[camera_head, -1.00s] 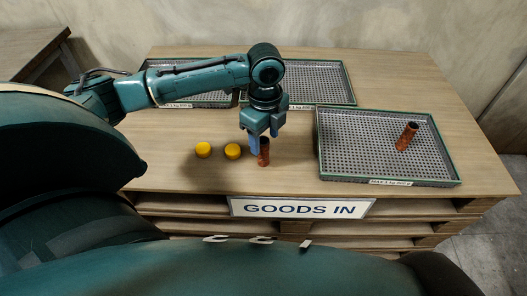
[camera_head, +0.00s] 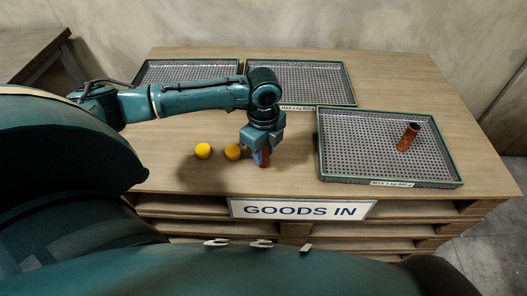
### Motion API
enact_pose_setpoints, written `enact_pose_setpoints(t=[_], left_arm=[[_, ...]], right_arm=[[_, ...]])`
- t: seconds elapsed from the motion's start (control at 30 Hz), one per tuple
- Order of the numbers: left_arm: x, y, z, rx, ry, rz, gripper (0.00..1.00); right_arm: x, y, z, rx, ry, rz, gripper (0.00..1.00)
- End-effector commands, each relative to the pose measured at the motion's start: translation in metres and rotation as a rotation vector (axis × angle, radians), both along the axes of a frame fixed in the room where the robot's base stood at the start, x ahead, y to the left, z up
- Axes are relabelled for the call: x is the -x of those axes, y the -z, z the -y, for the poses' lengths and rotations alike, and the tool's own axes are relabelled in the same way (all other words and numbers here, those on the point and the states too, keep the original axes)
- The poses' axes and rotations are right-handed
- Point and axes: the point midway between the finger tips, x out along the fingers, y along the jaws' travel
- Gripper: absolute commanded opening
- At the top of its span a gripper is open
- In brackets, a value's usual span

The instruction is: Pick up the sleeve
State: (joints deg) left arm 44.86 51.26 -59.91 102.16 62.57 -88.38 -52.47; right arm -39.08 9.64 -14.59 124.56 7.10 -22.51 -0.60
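A rust-brown sleeve (camera_head: 264,160) stands upright on the wooden table, left of the right-hand tray. Its upper part is hidden by my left gripper (camera_head: 262,152), which points straight down over it. One blue finger shows at the sleeve's left side; the other finger is not clearly visible. I cannot tell whether the fingers touch the sleeve or are closed on it. A second rust-brown sleeve (camera_head: 408,138) is tilted inside the right-hand tray (camera_head: 350,176). My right gripper is not in view.
Two yellow round pieces, one at the left (camera_head: 203,151) and one close to the gripper (camera_head: 233,152), sit on the table (camera_head: 170,175). Two more perforated trays lie behind, at the back left (camera_head: 160,73) and back middle (camera_head: 310,82), both looking empty. A "GOODS IN" sign (camera_head: 300,209) hangs in front.

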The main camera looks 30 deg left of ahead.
Motion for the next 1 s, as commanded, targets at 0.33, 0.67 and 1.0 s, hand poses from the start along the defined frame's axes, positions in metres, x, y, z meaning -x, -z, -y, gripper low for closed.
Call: enact_pose_setpoints(t=[0.33,0.67,1.0], left_arm=[[0.000,0.000,0.000,0.000,0.000,0.000,0.00],[-0.001,-0.007,0.000,0.001,0.000,0.004,0.00],[-0.002,-0.071,0.000,0.001,-0.001,0.006,0.00]], right_arm=[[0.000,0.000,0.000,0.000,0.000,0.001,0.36],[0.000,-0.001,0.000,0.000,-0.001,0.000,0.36],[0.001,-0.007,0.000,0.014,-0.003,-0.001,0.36]])
